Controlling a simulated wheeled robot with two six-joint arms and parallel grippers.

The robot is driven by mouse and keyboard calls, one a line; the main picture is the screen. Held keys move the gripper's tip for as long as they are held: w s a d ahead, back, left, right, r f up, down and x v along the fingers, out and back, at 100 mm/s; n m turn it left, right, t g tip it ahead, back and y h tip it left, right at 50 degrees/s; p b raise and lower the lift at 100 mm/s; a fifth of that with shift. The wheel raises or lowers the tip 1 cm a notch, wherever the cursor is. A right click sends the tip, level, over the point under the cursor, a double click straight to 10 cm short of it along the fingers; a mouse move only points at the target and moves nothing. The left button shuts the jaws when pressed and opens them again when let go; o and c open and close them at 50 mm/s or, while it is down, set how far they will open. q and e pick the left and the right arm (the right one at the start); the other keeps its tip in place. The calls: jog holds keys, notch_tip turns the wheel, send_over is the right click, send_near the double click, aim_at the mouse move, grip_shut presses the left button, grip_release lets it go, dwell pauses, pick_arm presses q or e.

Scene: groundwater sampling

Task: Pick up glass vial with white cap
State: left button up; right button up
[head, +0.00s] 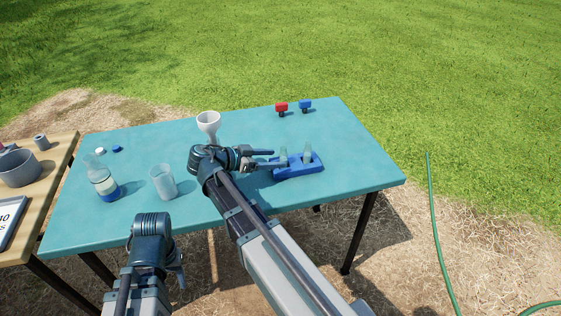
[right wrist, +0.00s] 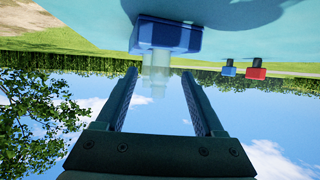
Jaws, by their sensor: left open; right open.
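Two clear glass vials stand upright in a blue rack (head: 298,170) on the right part of the teal table, a left vial (head: 283,155) and a right vial (head: 307,152). I cannot make out a white cap on either. My right gripper (head: 277,158) is open, level and pointing right, with its fingertips at the left vial. In the right wrist view, which is upside down, the rack (right wrist: 166,36) and a clear vial (right wrist: 156,68) show between and beyond the open fingers (right wrist: 159,76). My left gripper (head: 178,272) hangs open and empty before the table's front edge.
Red (head: 282,107) and blue (head: 305,105) valve-like pieces stand at the back. The table's right end is clear.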

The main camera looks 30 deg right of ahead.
aim_at(290, 161)
jog(key=shift+b+x, duration=1.3)
jog(key=shift+x, duration=1.9)
jog(key=shift+d+f, duration=0.1)
jog(key=shift+d, duration=0.4)
grip_shut()
